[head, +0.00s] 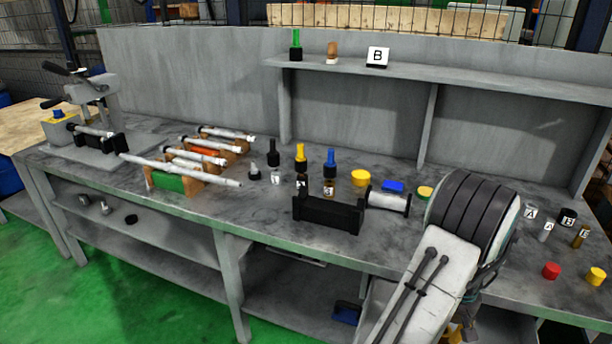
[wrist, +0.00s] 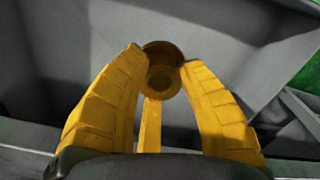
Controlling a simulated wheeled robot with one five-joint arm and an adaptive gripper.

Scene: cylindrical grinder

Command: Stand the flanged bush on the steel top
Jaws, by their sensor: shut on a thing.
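The flanged bush (wrist: 164,80) is a brown, bronze-looking round piece with a hole, seen end-on in the wrist view. My gripper (wrist: 163,62) has yellow fingers shut on it from both sides. The bush's far end is hidden. In the head view my arm covers the bush and most of my gripper; only small yellow parts show at the bottom, right of centre, by the bench's front edge. The steel top (head: 255,217) is the grey, stained bench surface. I cannot tell the height of the bush relative to it.
A black V-block (head: 328,214), a spool-like part (head: 388,201) and a yellow cap (head: 360,178) stand mid-bench. Labelled small parts, a red cap (head: 551,270) and a yellow cap (head: 596,276) lie right of my arm. A rack of shafts (head: 180,183) stands left. Bare top lies near the front edge.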

